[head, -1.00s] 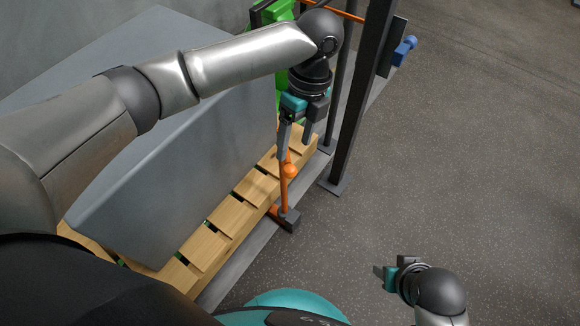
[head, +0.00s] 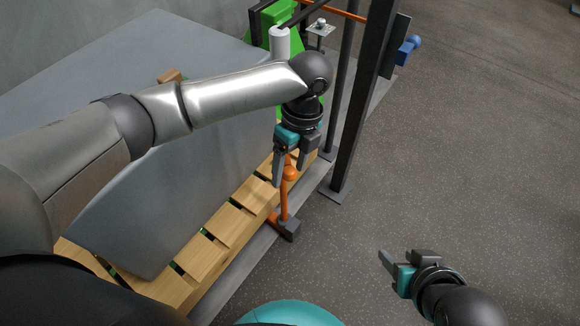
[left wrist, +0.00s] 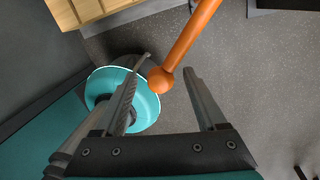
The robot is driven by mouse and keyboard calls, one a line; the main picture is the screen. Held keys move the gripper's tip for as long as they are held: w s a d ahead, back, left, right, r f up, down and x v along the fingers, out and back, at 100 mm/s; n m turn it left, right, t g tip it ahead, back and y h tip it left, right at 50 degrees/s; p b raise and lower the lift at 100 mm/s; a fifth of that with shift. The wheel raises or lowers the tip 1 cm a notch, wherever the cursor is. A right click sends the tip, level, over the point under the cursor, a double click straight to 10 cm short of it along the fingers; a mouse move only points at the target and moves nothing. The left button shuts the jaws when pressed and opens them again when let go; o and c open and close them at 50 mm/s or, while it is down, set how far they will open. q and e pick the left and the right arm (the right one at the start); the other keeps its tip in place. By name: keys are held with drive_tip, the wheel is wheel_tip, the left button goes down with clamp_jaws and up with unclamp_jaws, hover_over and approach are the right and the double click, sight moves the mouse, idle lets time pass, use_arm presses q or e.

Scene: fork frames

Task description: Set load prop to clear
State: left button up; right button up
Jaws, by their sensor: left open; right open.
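The load prop appears to be the orange lever (head: 284,203) with a round orange knob, standing from a dark foot beside the pallet. My left gripper (head: 290,176) is open, pointing down, with its fingers at either side of the knob. In the left wrist view the orange knob (left wrist: 160,80) lies between the open fingers, nearer the left one, and nothing is gripped. Whether a finger touches it I cannot tell. My right gripper (head: 406,259) is open and empty over the floor at the lower right.
A large grey block (head: 190,160) rests on a wooden pallet (head: 228,220) left of the lever. A dark post (head: 355,120) stands close on the right, with a blue handle (head: 408,47) beyond. A green part (head: 278,22) is behind my arm. The floor at right is clear.

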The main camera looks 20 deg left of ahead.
use_arm(q)
drive_tip(key=shift+c, duration=0.2)
clamp_jaws()
idle(0.4)
idle(0.8)
